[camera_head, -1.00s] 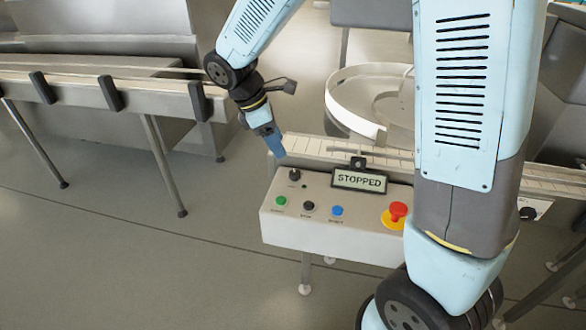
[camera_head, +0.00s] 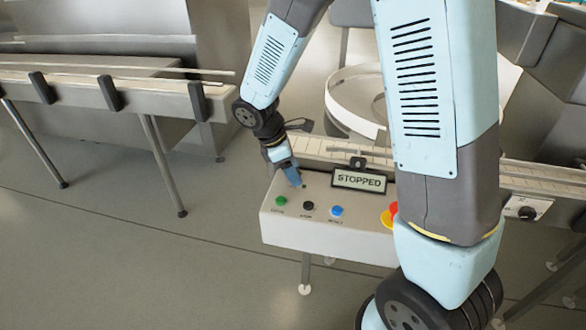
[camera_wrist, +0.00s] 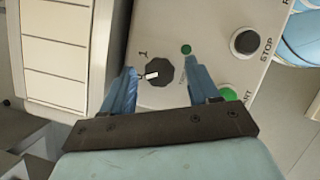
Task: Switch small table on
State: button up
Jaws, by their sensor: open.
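A grey control box (camera_head: 275,224) stands with its small display (camera_head: 359,181) reading STOPPED. A black rotary knob (camera_wrist: 159,71) with a white mark sits on its top face; in the head view my gripper hides it. My gripper (camera_head: 293,180) points down at the box's back left corner. In the wrist view my gripper (camera_wrist: 162,68) is open, with one blue finger on each side of the knob. I cannot tell whether the fingers touch it. A small green lamp (camera_wrist: 186,49) is beside the knob.
Green (camera_head: 281,202), black (camera_head: 308,206) and blue (camera_head: 337,211) buttons line the box's front. A red emergency button (camera_head: 393,209) is at its right, partly behind my arm. A conveyor (camera_head: 330,152) runs behind. A round table (camera_head: 352,118) with a white rim stands further back.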

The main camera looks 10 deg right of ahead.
jog(key=shift+c, duration=0.2)
jog(key=c, duration=0.9)
jog(key=shift+d, duration=0.25)
jog(key=shift+c, duration=0.4)
jog(key=shift+a, duration=0.15)
